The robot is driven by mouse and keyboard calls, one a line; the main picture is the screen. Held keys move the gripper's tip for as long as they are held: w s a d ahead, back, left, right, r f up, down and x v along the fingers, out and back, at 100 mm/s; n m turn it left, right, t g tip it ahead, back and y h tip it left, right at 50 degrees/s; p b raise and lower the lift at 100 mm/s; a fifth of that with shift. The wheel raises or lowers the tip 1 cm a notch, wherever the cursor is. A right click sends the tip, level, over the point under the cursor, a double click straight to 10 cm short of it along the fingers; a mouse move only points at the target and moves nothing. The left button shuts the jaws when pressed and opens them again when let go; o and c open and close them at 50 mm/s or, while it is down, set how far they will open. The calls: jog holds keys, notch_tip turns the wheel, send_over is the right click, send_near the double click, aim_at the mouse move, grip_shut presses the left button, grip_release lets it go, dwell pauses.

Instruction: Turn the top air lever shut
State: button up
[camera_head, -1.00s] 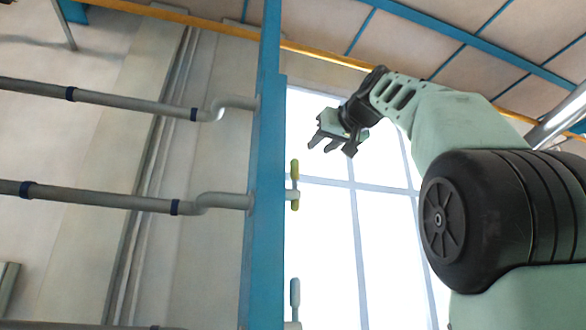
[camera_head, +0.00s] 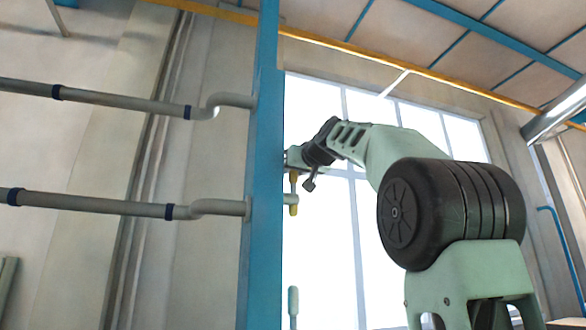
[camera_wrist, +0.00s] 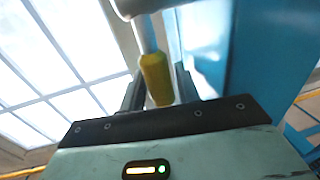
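The upper lever (camera_head: 293,192), with yellow ends, stands upright on the right side of the blue post. A lower grey-green lever (camera_head: 293,302) stands below it. In the head view my gripper (camera_head: 296,158) is at the upper lever's top end, its fingers partly hidden. In the wrist view my gripper (camera_wrist: 159,82) is open, with one dark finger on each side of the lever's yellow end (camera_wrist: 156,76). A gap shows on the right; I cannot tell whether the left finger touches. The lever's far end is out of the wrist view.
The blue post (camera_head: 262,190) runs from top to bottom just left of the levers; it is close on the right in the wrist view (camera_wrist: 255,60). Grey pipes (camera_head: 100,204) join it from the left. Bright windows (camera_head: 330,240) lie behind, with open space right of the post.

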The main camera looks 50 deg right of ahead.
grip_shut()
jog(key=shift+f, duration=0.1)
jog(key=shift+b, duration=0.4)
